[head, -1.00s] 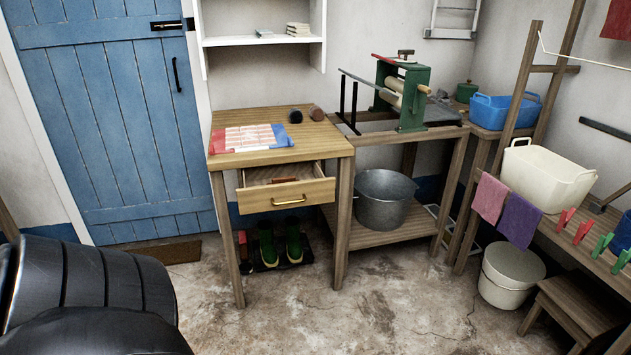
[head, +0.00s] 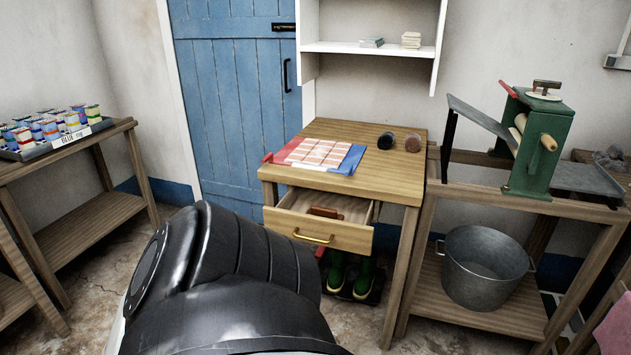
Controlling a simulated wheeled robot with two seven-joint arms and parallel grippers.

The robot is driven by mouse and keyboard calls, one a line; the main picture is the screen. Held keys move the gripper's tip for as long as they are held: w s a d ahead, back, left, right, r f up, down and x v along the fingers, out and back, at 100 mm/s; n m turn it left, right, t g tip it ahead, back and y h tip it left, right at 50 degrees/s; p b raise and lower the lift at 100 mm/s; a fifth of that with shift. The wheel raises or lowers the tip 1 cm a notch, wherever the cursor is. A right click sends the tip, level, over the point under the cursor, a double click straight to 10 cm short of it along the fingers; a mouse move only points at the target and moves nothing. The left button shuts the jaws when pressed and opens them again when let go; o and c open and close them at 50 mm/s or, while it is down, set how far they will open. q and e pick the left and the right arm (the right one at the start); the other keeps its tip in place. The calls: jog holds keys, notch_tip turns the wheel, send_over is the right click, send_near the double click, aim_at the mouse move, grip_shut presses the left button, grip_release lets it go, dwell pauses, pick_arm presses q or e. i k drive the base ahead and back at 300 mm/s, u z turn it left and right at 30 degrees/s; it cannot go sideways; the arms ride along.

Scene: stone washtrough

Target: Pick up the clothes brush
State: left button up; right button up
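A brown wooden object (head: 325,213) lies inside the open drawer (head: 318,230) of the small wooden table (head: 395,186). It may be the clothes brush, but only part of it shows above the drawer front and I see no bristles. The drawer has a brass handle and is pulled partway out. A large black part of my own arm fills the bottom middle of the head view and comes close below the drawer's left side. Neither of my grippers is in view.
Green boots (head: 350,275) stand below. A green mangle (head: 536,140) and a metal tub (head: 485,268) are at right. A tray of colourful tins (head: 50,135) stands on a left-hand table.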

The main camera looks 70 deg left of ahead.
aim_at(322, 212)
jog(key=u, duration=0.95)
jog(key=i, duration=0.95)
jog(key=u, duration=1)
